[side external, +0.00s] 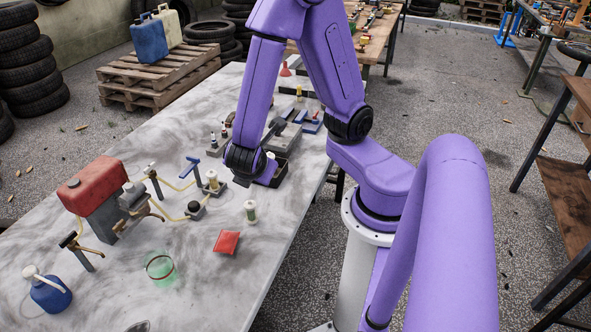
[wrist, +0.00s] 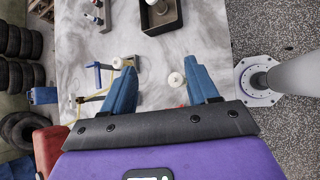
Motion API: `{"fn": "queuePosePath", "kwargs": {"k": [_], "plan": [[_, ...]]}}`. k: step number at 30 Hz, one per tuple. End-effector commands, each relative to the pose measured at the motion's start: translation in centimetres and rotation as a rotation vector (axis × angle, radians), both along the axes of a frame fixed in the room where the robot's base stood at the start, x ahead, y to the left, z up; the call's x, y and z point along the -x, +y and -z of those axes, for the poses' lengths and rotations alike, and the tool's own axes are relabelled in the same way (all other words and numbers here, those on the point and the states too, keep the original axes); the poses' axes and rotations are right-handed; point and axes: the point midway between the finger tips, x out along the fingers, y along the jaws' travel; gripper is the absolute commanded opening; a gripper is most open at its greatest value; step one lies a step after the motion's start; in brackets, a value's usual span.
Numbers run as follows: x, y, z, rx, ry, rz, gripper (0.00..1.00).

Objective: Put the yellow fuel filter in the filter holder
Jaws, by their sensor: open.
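A small filter with pale end caps (side external: 250,211) stands upright and alone on the table; its body colour is hard to read. From above in the wrist view it is a white disc (wrist: 176,79), seen between my fingers, nearer the right one. A second filter, with a yellowish body (side external: 213,180), stands on a dark base beside the blue-handled valve; its white top (wrist: 117,63) shows near my left finger. A dark round fitting on a base (side external: 195,209), perhaps the filter holder, sits on the yellow hose line. My gripper (wrist: 158,66) is open and empty, above the table.
The red-tanked compressor (side external: 90,186) stands left, with yellow hoses and valves. A dark tray (wrist: 160,17) lies further along the table.

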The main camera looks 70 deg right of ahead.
Motion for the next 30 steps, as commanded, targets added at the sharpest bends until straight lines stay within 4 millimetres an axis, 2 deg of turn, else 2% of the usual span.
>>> {"fn": "queuePosePath", "kwargs": {"k": [9, 15, 21, 30], "plan": [[7.2, 2.9, -3.8, -0.482, 0.071, 0.252, 0.59], [10.5, 4.8, -6.0, -0.716, 0.137, 0.335, 0.59], [11.8, 5.5, -7.0, -0.803, 0.167, 0.363, 0.59], [11.8, 5.5, -7.0, -0.804, 0.168, 0.365, 0.59]]}}
